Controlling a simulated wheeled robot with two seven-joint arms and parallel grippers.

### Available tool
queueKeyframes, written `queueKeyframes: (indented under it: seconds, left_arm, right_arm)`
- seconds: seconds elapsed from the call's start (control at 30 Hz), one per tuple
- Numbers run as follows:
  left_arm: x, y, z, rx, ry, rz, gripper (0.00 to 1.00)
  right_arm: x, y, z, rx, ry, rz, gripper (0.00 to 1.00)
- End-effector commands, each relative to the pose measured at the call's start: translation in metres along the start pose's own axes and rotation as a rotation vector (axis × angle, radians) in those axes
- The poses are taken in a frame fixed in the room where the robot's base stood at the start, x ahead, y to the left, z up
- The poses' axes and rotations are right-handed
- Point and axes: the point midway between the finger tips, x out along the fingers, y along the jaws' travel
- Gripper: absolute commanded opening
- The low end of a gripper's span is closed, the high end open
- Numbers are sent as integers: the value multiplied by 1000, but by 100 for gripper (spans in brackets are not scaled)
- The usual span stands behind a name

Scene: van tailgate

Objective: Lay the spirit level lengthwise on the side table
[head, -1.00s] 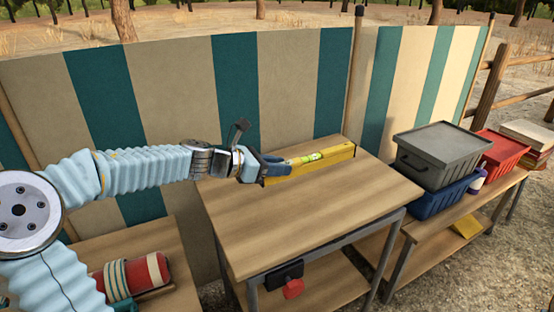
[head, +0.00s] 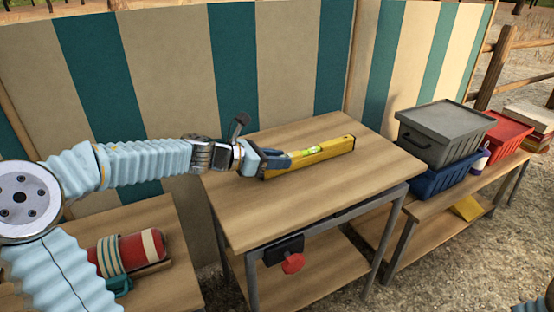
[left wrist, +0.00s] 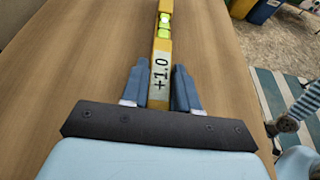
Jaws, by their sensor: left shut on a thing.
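The yellow spirit level (head: 325,150) runs lengthwise along the rear part of the wooden side table (head: 300,205). My left gripper (head: 275,163) is shut on the level's left end. In the left wrist view the blue fingers (left wrist: 160,90) sit on both sides of the level (left wrist: 162,50), beside its "+1.0" marking, with the green vial beyond them. The level is on or just above the tabletop; I cannot tell whether it touches. My right gripper is not clearly visible.
A grey lidded crate (head: 445,130) sits on a blue crate (head: 440,178) on the right bench, beside a red crate (head: 505,140). A red cylinder (head: 140,250) lies on a low table at left. A striped screen (head: 180,60) stands behind. The tabletop's front is clear.

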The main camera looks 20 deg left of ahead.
Motion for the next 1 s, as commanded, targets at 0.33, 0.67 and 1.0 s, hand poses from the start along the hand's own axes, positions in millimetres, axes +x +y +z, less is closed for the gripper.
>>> queueKeyframes:
  seconds: [0.33,0.67,1.0]
  left_arm:
    - [0,0,-1,0,-1,0,0]
    - [0,0,0,0,0,0,59]
    - [-5,1,-1,0,1,3,59]
  right_arm:
    - [2,1,0,0,0,0,43]
    - [2,1,0,0,0,0,43]
    - [1,1,0,1,1,1,43]
